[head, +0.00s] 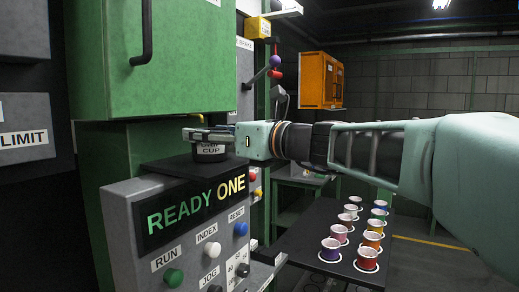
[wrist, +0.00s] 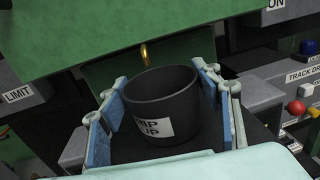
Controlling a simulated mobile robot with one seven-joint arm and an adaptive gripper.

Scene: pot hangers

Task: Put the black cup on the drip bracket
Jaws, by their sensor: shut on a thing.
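The black cup (head: 210,150) with a white label is upright under the green machine housing in the head view. In the wrist view the cup (wrist: 172,105) stands between the two blue-padded fingers of my gripper (wrist: 160,82), its open mouth facing up. My gripper (head: 206,134) is shut on the cup from its sides. A dark flat ledge (head: 165,170), which looks like the drip bracket, lies just below the cup. I cannot tell whether the cup's base touches it. A brass nozzle (wrist: 144,54) shows behind the cup's rim.
The green housing (head: 150,60) hangs over the cup closely. Below the ledge is a control panel (head: 190,240) with several buttons and a READY ONE display. A dark table (head: 300,235) with several coloured cups stands at the right. A lever with coloured knobs (head: 275,62) is behind.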

